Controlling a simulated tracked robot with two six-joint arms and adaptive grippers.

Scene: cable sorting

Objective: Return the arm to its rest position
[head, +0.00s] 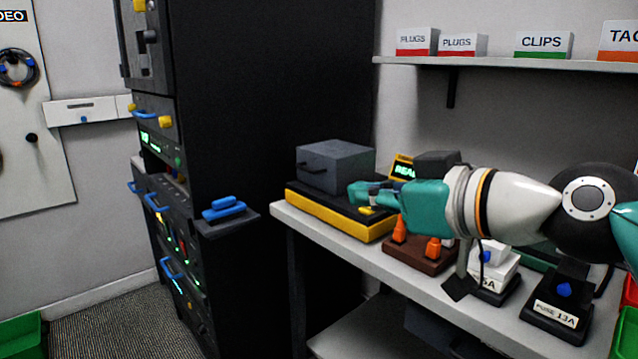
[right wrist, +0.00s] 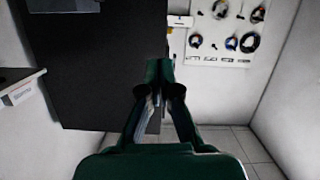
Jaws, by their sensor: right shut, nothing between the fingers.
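My right arm comes in from the right in the head view, stretched to the left above the workbench (head: 340,250). My right gripper (head: 358,194) is teal, shut and empty, in front of the grey box on the black and yellow unit. In the right wrist view the right gripper (right wrist: 160,72) shows with its fingertips together and nothing between them. Behind it there are the dark cabinet and the wall board. My left gripper is in neither view.
The black and yellow unit (head: 330,218) with a grey box (head: 336,166) stands at the bench's left end. A brown block with orange plugs (head: 421,259) and a fuse holder (head: 557,308) stand below the arm. A dark rack (head: 270,80) is left. A shelf (head: 500,62) hangs above.

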